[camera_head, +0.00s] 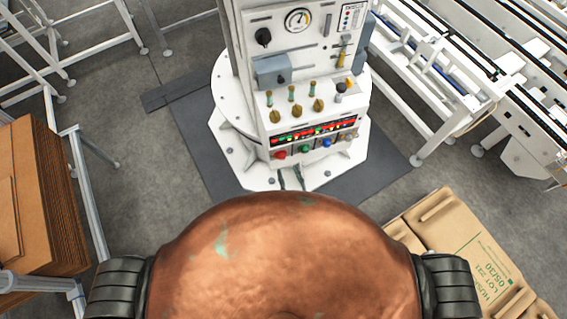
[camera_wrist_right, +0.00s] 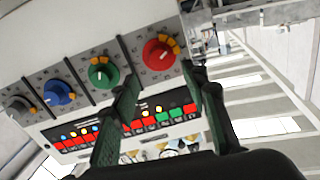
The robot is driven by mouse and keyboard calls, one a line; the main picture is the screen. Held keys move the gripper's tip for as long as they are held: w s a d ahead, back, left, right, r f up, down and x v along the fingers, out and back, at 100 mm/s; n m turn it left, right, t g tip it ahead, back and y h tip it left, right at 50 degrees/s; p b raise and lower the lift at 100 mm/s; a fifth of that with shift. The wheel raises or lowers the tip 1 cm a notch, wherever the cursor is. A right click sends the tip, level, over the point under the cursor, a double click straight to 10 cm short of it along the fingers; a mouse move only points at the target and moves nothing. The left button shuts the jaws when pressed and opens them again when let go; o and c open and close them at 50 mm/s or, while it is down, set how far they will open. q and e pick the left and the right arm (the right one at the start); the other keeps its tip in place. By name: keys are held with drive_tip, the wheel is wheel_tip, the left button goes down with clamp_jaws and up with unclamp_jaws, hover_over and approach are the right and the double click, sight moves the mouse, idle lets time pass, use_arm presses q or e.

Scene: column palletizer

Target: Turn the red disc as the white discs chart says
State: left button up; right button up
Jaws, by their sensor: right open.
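The red disc (camera_wrist_right: 160,55) sits on a grey dial plate at the right end of a row of discs on the machine's panel. It has a pale pointer mark and yellow-orange pieces at its edge. It shows small in the head view (camera_head: 279,155), at the row's left end. My right gripper (camera_wrist_right: 163,72) is open and empty; its fingertips lie near the red disc, one at each side in the picture. I cannot tell contact. A small card with coloured marks (camera_head: 350,17) is at the panel's top right; its marks are too small to read. My left gripper is not in view.
Green (camera_wrist_right: 102,72), blue (camera_wrist_right: 59,92) and grey (camera_wrist_right: 20,108) discs stand beside the red one. A strip of lit red and green indicators (camera_head: 310,132) runs along the row. Brass-coloured valves (camera_head: 292,108) stand above it. Cartons (camera_head: 465,245) lie at the right.

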sight(282, 158)
drive_tip(key=x, duration=0.6)
drive_tip(key=shift+w, duration=0.35)
drive_tip(key=shift+c, duration=0.5)
clamp_jaws()
drive_tip(key=shift+f, duration=0.1)
drive_tip(key=m+b, duration=0.1)
drive_tip(key=m, duration=0.2)
drive_tip(key=shift+m+b, duration=0.5)
drive_tip(key=shift+m, duration=0.9)
drive_tip(key=shift+a, duration=0.1)
